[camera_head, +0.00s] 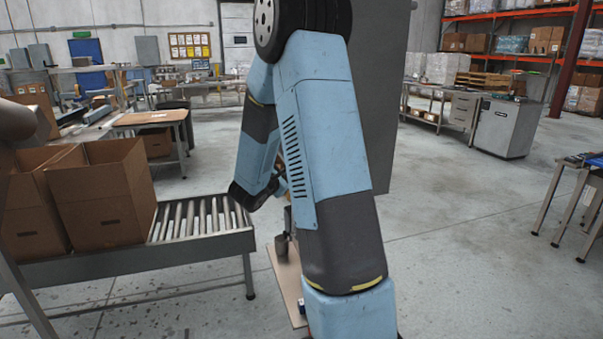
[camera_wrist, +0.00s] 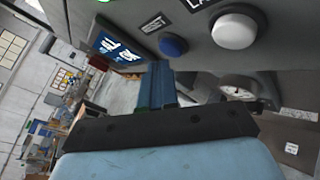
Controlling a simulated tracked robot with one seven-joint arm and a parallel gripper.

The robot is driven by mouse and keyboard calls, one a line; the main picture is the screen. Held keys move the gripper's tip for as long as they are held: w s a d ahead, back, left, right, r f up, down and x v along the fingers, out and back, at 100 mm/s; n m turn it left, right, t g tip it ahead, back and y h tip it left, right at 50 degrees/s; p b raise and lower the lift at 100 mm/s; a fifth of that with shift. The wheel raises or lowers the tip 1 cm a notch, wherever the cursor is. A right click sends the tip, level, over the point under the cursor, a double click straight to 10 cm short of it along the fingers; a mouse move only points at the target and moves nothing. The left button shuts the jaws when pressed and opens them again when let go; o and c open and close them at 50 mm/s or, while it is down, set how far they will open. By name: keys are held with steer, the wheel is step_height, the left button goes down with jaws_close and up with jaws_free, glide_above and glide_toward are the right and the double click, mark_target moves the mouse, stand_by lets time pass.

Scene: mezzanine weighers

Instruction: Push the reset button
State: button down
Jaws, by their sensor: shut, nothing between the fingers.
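In the wrist view a grey panel carries a blue button (camera_wrist: 173,45), a larger white button (camera_wrist: 235,30) and part of a green button (camera_wrist: 99,6) at the top edge. The label plate (camera_wrist: 153,24) near the blue button is too small to read. A label by the white button (camera_wrist: 203,3) is cut off after "LA". I cannot tell by text which button is the reset. My gripper (camera_wrist: 160,68) is shut and empty. Its tips appear just below the blue button in the picture; contact is not visible. In the head view my arm hides the panel's buttons.
A lit blue display (camera_wrist: 118,48) sits left of the fingers, and a round dial (camera_wrist: 238,87) right of them. In the head view a roller conveyor (camera_head: 200,225) with cardboard boxes (camera_head: 105,200) stands left. Open floor (camera_head: 460,230) lies right.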

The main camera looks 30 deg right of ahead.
steer(key=shift+a, duration=0.25)
steer(key=shift+w+a, duration=0.25)
steer(key=shift+a, duration=0.55)
steer(key=shift+w+a, duration=0.25)
steer(key=shift+a, duration=0.55)
steer(key=shift+w+a, duration=0.25)
steer(key=shift+a, duration=0.55)
